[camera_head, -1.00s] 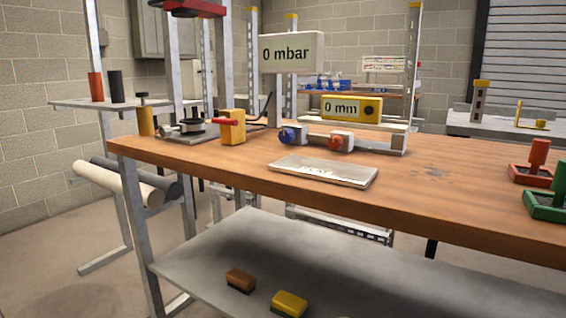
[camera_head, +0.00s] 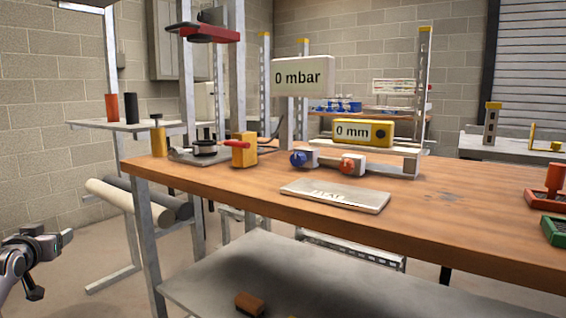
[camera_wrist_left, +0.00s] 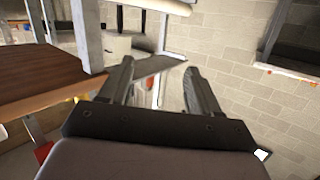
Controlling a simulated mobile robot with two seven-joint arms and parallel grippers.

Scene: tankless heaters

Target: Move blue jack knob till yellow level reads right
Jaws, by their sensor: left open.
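The blue jack knob (camera_head: 298,159) sits at the left end of a low metal fixture on the wooden bench. An orange-red knob (camera_head: 350,163) is to its right on the same fixture. The yellow level (camera_head: 365,132) rests above them, and its display reads "0 mm". My left arm shows at the lower left of the head view, well short of the bench. In the left wrist view my left gripper (camera_wrist_left: 160,90) is open and empty, its two fingers apart beside the bench edge. My right gripper is not in view.
The wooden bench (camera_head: 440,205) has a flat metal plate (camera_head: 335,195) near its front edge. A sign (camera_head: 297,77) reads "0 mbar". A yellow block with a red handle (camera_head: 243,150) stands left of the knobs. Red and green trays are at right.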

